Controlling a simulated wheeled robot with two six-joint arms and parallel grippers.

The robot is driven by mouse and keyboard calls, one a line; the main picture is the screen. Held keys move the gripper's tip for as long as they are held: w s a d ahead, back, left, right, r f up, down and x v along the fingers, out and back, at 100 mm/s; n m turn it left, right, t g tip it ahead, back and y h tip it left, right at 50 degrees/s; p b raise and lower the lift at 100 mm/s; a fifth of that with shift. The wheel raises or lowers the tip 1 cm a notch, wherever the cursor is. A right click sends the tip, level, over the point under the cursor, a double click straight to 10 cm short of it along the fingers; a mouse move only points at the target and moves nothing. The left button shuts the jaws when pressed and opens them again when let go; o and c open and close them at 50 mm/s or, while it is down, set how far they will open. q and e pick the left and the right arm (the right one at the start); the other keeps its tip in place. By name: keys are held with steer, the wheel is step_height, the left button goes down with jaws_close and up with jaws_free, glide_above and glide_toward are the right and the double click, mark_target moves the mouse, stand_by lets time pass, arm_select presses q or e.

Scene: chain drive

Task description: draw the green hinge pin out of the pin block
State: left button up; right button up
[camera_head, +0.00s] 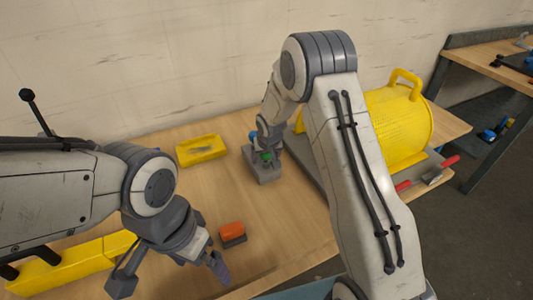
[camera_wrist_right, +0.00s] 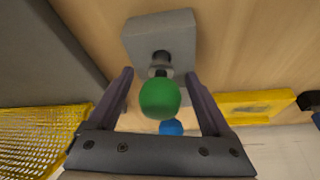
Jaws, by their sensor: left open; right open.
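The green hinge pin (camera_wrist_right: 160,98) shows its round green knob in the right wrist view, with a dark shaft running to the grey pin block (camera_wrist_right: 135,42). In the head view the green knob (camera_head: 267,156) is partly hidden by my right gripper, above the pin block (camera_head: 264,176) on the table. My right gripper (camera_wrist_right: 159,75) is open, with one finger on each side of the knob and a visible gap to both. My left gripper (camera_head: 170,276) is open and empty over the front left of the table, well away from the block.
A blue knob (camera_wrist_right: 171,128) shows beyond the green one. A yellow tray (camera_head: 201,160) lies left of the block. An orange and grey piece (camera_head: 232,231) lies nearer. A yellow mesh guard (camera_head: 402,125) and a red-handled tool (camera_head: 432,178) are at right.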

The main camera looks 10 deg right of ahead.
jaws_close()
steer(key=shift+r+p, duration=3.85)
steer(key=shift+r, duration=1.25)
